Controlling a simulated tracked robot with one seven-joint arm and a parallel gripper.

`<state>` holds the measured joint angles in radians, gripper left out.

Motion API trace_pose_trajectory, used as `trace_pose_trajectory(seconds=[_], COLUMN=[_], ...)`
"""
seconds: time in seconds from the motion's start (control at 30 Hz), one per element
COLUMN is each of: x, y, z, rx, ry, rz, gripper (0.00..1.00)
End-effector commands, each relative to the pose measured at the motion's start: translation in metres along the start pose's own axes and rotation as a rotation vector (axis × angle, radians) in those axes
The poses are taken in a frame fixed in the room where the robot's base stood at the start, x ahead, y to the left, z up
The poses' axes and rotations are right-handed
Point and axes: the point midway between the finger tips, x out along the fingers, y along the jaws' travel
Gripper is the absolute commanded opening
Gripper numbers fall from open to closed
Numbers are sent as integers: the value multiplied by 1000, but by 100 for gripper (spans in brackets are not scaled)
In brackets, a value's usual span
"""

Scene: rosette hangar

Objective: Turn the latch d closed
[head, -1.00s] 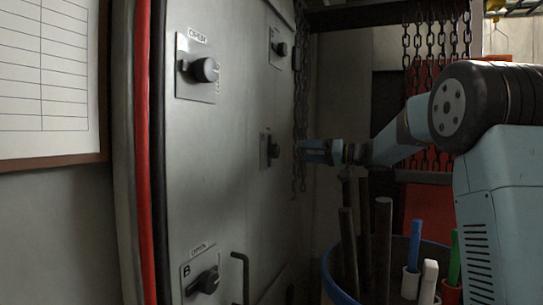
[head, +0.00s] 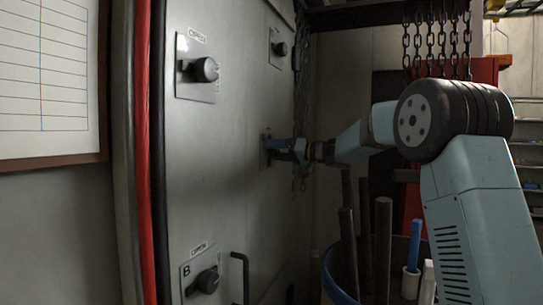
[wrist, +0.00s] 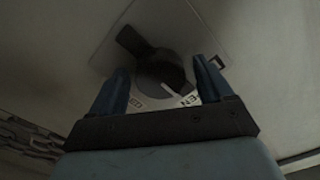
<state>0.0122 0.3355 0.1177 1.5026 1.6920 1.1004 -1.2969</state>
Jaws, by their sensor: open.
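The latch (head: 266,152) at my gripper is a dark knob on a pale square plate, on the far right part of the grey cabinet door; its letter cannot be read. In the wrist view the black knob (wrist: 158,70) has a wide handle pointing to the upper left and a white line near the letters "EN" on its ring. My gripper (head: 275,147) is at the latch. In the wrist view its blue fingers (wrist: 160,72) are open, one on each side of the knob's round part; whether they touch it cannot be told.
Other latches are on the door: top left (head: 203,70), top right (head: 280,48) and one marked B (head: 205,282). A door handle (head: 240,275) juts out below. Chains (head: 437,40) hang at the back. A blue-rimmed bin (head: 335,280) with rods stands below my arm.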

Motion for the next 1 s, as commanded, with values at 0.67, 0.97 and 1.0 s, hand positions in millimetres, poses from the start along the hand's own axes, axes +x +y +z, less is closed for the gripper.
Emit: trace_pose_trajectory(seconds=[0.67,0.97,1.0], x=[0,-1,-1], y=[0,1,1], z=[0,0,0], rx=[0,36,51], ry=[0,0,1], rz=[0,1,1], gripper=[27,27,27])
